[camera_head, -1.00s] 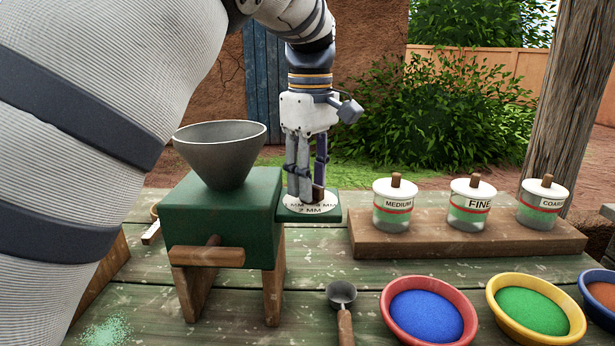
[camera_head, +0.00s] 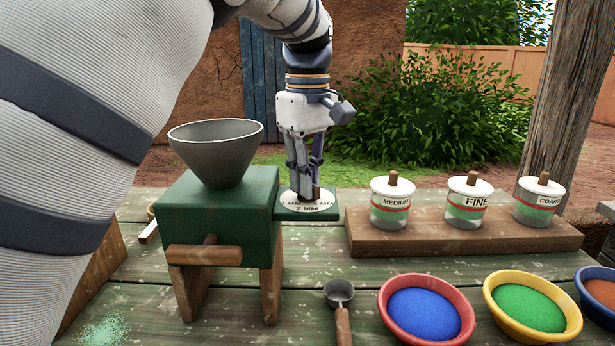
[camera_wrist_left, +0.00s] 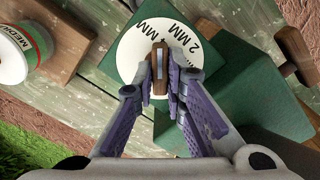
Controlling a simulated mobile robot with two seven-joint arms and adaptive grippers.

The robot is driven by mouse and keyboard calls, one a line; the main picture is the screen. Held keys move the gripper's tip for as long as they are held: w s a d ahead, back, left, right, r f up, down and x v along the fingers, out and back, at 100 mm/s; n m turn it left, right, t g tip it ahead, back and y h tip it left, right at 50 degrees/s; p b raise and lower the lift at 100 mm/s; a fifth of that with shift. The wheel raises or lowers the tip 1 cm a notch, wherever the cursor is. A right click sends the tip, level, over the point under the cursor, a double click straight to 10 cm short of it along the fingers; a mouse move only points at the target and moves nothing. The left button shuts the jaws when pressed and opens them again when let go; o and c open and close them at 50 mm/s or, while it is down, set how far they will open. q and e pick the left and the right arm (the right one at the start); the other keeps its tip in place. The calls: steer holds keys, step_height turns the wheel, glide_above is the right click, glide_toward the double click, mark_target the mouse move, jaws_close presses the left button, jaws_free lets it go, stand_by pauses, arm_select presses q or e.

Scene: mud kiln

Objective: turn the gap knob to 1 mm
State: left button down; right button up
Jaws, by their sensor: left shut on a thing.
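The gap knob (camera_wrist_left: 160,84) is a small brown wooden bar with a pale stripe on top. It stands on a round white dial (camera_wrist_left: 133,62) on a green plate beside the green mill (camera_head: 220,215). My left gripper (camera_head: 304,196) points down at the dial and is shut on the knob. In the left wrist view the gripper (camera_wrist_left: 162,90) has a purple finger on each side of it. The dial reads 2 MM at its front in the head view; the other labels are partly covered. The stripe runs towards the space between two labels in the wrist view. My right gripper is out of view.
A grey hopper (camera_head: 216,152) tops the mill, close left of the gripper. Lidded jars stand on a wooden board (camera_head: 465,244) to the right. A scoop (camera_head: 340,294) and bowls of coloured powder (camera_head: 425,313) are in front.

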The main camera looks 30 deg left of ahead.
arm_select(q)
steer(key=m, duration=0.4)
steer(key=shift+m, duration=0.3)
steer(key=m, duration=0.4)
steer(key=shift+m, duration=0.3)
steer(key=m, duration=0.4)
steer(key=shift+r+m, duration=0.1)
steer(key=shift+m, duration=2)
steer(key=c, duration=1.6)
jaws_free()
steer(key=shift+c, duration=0.2)
step_height(320, 180, up, 12)
